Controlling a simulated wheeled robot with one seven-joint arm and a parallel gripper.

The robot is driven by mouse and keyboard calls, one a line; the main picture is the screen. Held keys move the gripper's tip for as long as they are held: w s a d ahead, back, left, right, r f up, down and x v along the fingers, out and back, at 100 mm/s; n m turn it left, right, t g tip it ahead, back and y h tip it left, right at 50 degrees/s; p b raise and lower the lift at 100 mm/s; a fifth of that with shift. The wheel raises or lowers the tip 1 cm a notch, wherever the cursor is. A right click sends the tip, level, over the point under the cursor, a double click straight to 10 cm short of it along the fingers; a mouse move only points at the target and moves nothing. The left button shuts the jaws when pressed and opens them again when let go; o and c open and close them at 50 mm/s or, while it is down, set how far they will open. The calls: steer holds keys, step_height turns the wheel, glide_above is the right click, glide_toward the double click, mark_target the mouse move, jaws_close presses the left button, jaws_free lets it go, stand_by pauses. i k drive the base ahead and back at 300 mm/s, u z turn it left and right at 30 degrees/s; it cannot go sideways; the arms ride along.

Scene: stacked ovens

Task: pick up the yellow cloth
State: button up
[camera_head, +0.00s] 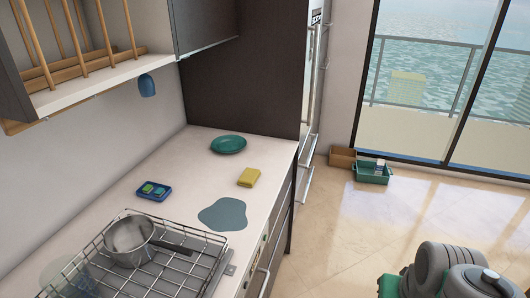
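The yellow cloth (248,178) lies folded on the pale countertop, near its right front edge. It sits just in front of and to the right of a green plate (229,144), apart from it. Nothing covers the cloth. Grey rounded links of my own arm show in the bottom right corner, over the floor and well away from the cloth. My gripper is not visible.
A blue tray (154,191) with small green items lies left on the counter (180,165). A grey-blue flat patch (224,214) lies in front of the cloth. A metal pot (129,241) stands on a wire rack (172,277). Bins (372,172) stand by the window; the tiled floor between is clear.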

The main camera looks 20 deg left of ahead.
mark_target(250, 177)
steer(key=i, duration=2.6)
steer(key=u, duration=5.1)
